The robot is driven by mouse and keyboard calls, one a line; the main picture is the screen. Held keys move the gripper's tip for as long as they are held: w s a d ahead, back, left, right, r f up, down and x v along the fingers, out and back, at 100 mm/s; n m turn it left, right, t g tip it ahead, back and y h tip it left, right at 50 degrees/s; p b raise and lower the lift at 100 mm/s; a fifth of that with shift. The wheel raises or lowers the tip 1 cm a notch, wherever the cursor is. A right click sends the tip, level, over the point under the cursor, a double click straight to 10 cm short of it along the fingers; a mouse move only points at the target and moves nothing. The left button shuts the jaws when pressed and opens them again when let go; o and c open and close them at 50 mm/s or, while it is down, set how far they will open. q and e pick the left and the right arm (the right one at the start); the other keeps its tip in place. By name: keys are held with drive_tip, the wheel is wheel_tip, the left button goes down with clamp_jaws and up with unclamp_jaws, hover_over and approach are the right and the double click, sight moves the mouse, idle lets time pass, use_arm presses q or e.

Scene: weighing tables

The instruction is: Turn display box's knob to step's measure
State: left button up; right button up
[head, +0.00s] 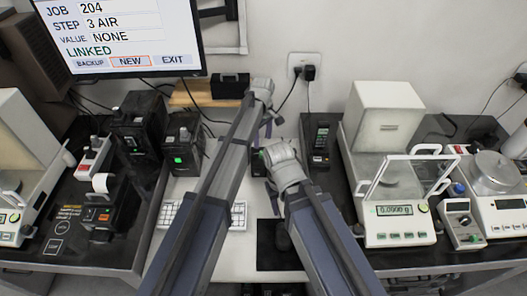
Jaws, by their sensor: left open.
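The monitor (120,38) at the upper left reads JOB 204, STEP 3 AIR, VALUE NONE, LINKED. A small dark box with a green light (257,164) shows partly between my two arms on the middle table; it may be the display box, and its knob is hidden. My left gripper (269,122) reaches over the middle table, pointing down behind that box, open, with nothing visible in it. My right gripper (268,172) is beside the dark box; its fingers are mostly hidden by its own wrist, so its opening cannot be seen.
A keyboard (170,215) and a dark mat (272,250) lie under my arms. Black boxes (183,145) stand left. A balance (400,215) reading about 0.0000 g stands right, beside a small knobbed box (462,222). A wall socket (301,66) is behind.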

sight(263, 153)
use_arm(q)
wheel_tip(263, 153, down, 7)
drive_tip(key=b, duration=0.6)
drive_tip(key=shift+r, duration=0.1)
use_arm(e)
wheel_tip(263, 153, down, 7)
drive_tip(key=shift+r, duration=0.1)
use_arm(q)
clamp_jaws()
